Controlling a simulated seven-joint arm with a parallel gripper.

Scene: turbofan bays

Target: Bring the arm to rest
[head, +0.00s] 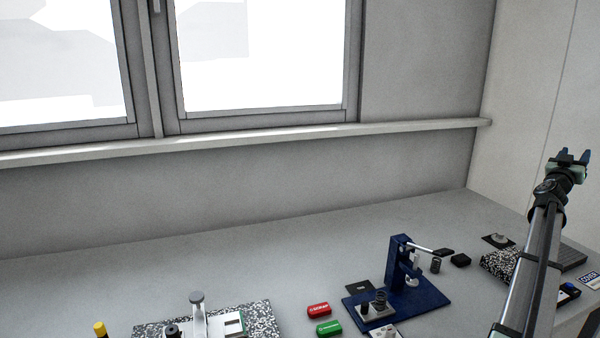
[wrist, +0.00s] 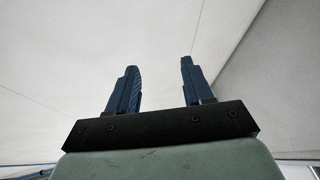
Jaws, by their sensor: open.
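My gripper (head: 572,157) is raised high at the right of the head view, above the bench and in front of the pale side wall. In the wrist view its two blue fingers (wrist: 157,88) stand apart with nothing between them. Behind them only pale wall or ceiling panels show. My gripper touches nothing that I can see.
The grey bench (head: 150,265) holds a blue lever press (head: 405,283), a red case (head: 318,310), a green case (head: 328,328) and a speckled plate (head: 262,316) with a fixture. Another speckled block (head: 497,264) lies partly behind my arm. The bench's back left is clear.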

